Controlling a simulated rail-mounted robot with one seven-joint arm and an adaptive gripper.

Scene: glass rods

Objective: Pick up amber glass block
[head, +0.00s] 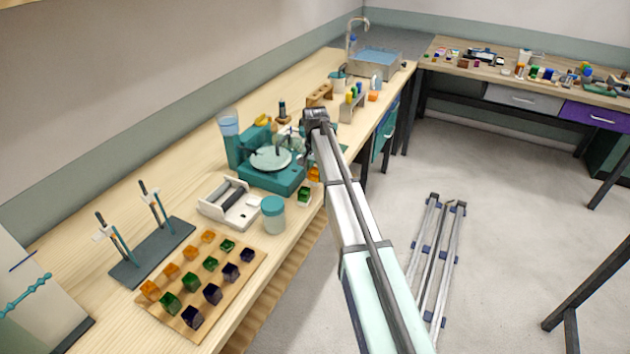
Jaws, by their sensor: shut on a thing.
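A small amber block (314,174) shows at the front edge of the long wooden bench, just left of my arm and partly covered by it. Several more amber blocks (171,270) sit in a row on a wooden board at the near left. My arm reaches from the bottom right up to a dark joint over the bench. My gripper cannot be made out; it seems to be hidden behind my own arm. I cannot tell from this view whether the amber block beside the arm is touched or held.
A green block (304,196) and a teal-lidded jar (273,215) stand near the bench edge. A teal machine with a round plate (270,158) is behind them. The wooden board (259,256) also bears green and dark purple blocks. Metal stands (125,262) are at left.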

